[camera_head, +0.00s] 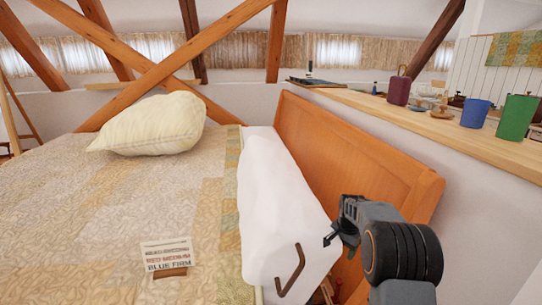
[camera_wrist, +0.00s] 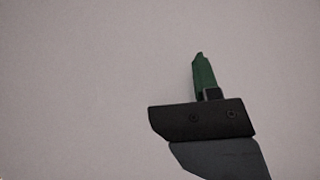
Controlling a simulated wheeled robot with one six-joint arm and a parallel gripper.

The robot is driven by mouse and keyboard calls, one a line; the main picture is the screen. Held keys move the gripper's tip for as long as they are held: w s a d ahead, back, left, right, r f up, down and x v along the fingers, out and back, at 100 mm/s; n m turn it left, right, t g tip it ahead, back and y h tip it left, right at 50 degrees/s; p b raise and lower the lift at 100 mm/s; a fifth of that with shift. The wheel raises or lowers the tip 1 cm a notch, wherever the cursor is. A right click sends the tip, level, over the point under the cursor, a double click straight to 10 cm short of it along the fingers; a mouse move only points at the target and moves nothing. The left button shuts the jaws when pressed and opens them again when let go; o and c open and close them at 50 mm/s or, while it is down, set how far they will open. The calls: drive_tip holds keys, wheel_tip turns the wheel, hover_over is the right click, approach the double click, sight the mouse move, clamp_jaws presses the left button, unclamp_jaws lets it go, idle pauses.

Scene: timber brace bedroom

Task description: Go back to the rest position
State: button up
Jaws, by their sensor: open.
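My gripper (camera_head: 334,236) is at the lower right of the head view, in front of the wooden headboard and beside the right edge of the white bolster. It is open and I see nothing held in it. In the wrist view one dark finger with a green tip (camera_wrist: 205,78) shows against a plain pale surface. The other finger is not clearly visible there.
The bed (camera_head: 60,215) holds a cream pillow (camera_head: 150,125), a white bolster (camera_head: 275,200) and a small printed item (camera_head: 167,255). The headboard (camera_head: 350,150) stands close to my arm. A ledge (camera_head: 440,125) at right bears a blue cup (camera_head: 476,114) and a green container (camera_head: 517,117).

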drive_tip(key=s+a+r+n+p, duration=0.1)
drive_tip(key=s+a+r+p, duration=0.15)
drive_tip(key=r, duration=0.45)
drive_tip(key=s+a+r+n+p, duration=0.1)
drive_tip(key=s+r+p, duration=0.2)
drive_tip(key=r, duration=0.4)
drive_tip(key=s+a+r+n+t+p, duration=0.1)
drive_tip(key=s+a+r+n+p, duration=0.2)
drive_tip(key=s+r+p, duration=0.6)
drive_tip(key=s+a+r+n+t+p, duration=0.2)
drive_tip(key=s+a+r+n+p, duration=0.2)
drive_tip(key=s+r+p, duration=0.5)
drive_tip(key=s+r+n, duration=0.1)
drive_tip(key=s+r, duration=0.3)
drive_tip(key=r, duration=0.1)
drive_tip(key=shift+s+a+p, duration=0.2)
drive_tip(key=shift+p, duration=0.2)
